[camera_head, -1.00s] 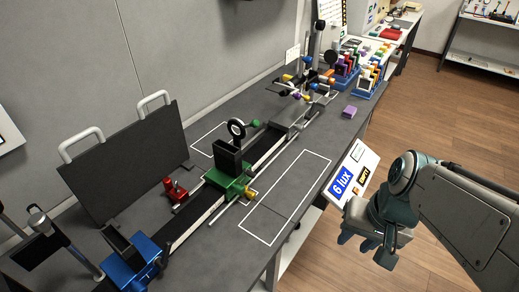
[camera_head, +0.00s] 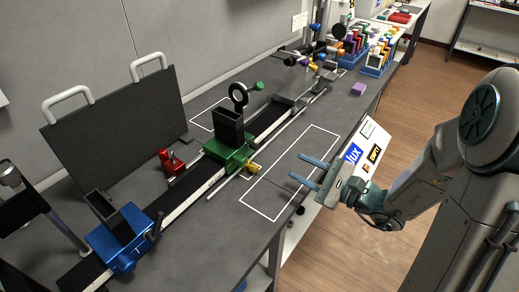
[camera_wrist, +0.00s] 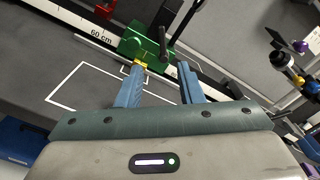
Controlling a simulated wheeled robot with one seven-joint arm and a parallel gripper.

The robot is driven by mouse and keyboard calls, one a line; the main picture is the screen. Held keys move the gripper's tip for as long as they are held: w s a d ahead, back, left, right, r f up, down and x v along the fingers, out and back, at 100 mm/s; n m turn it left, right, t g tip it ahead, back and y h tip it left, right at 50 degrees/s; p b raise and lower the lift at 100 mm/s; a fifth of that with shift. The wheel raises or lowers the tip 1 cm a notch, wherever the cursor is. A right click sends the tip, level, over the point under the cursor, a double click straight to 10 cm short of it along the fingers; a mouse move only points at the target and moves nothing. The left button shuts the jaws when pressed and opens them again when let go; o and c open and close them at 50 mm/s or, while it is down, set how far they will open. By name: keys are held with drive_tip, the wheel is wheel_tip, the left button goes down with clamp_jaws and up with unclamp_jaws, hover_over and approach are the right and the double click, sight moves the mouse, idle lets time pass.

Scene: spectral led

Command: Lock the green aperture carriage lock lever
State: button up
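The green aperture carriage (camera_head: 231,154) sits on the black rail and carries an upright black box. A yellow-tipped part (camera_head: 254,168) sticks out from its right side, toward my gripper. The wrist view shows the green carriage (camera_wrist: 138,42) at top centre, with the yellow part (camera_wrist: 140,64) by the left fingertip and a dark lever (camera_wrist: 163,42) on its near face. I cannot tell whether the lever is locked. My gripper (camera_head: 299,168) is open and empty, its two blue fingers pointing at the carriage from the right. In the head view they are clearly apart from it.
A blue carriage (camera_head: 122,238) stands on the near end of the rail (camera_head: 192,190). A lux display panel (camera_head: 372,150) is beside my arm. The white-outlined bench area (camera_head: 290,170) is clear.

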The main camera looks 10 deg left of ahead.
sight(251, 143)
drive_tip(key=x, duration=1.3)
drive_tip(key=shift+w+a+p, duration=0.3)
clamp_jaws()
